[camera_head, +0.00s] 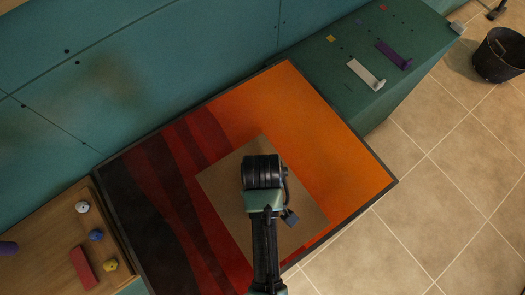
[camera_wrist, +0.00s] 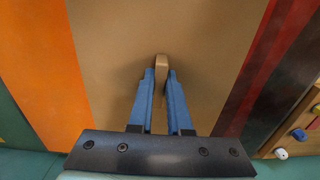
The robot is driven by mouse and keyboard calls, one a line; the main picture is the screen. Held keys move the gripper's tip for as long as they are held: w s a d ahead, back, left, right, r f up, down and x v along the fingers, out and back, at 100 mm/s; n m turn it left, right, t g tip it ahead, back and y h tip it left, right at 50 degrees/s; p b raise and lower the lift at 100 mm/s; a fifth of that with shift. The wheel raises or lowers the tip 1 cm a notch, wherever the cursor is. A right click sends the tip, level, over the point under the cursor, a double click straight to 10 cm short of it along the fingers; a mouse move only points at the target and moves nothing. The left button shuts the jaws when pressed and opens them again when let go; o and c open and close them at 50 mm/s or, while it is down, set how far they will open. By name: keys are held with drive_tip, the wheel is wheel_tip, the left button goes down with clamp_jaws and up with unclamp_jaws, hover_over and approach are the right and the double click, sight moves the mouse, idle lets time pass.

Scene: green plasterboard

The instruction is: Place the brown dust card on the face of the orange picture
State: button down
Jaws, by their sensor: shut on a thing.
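The orange picture (camera_head: 335,150) is a large dark-framed panel with orange, red and black bands, lying face up in the head view. My arm hides part of the card in the head view.
A wooden board (camera_head: 55,225) with coloured knobs and a red block (camera_head: 83,268) lies at the left. A green bench (camera_head: 400,45) at the upper right holds a pale bracket (camera_head: 366,74) and a purple one (camera_head: 393,56). A dark bucket (camera_head: 499,55) stands on the tiled floor.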

wheel_tip(320, 180, down, 7)
drive_tip(key=shift+a+f, duration=0.1)
drive_tip(key=shift+f, duration=0.05)
drive_tip(key=shift+f, duration=0.1)
idle(0.3)
drive_tip(key=c, duration=0.9)
unclamp_jaws()
drive_tip(key=shift+o, duration=0.2)
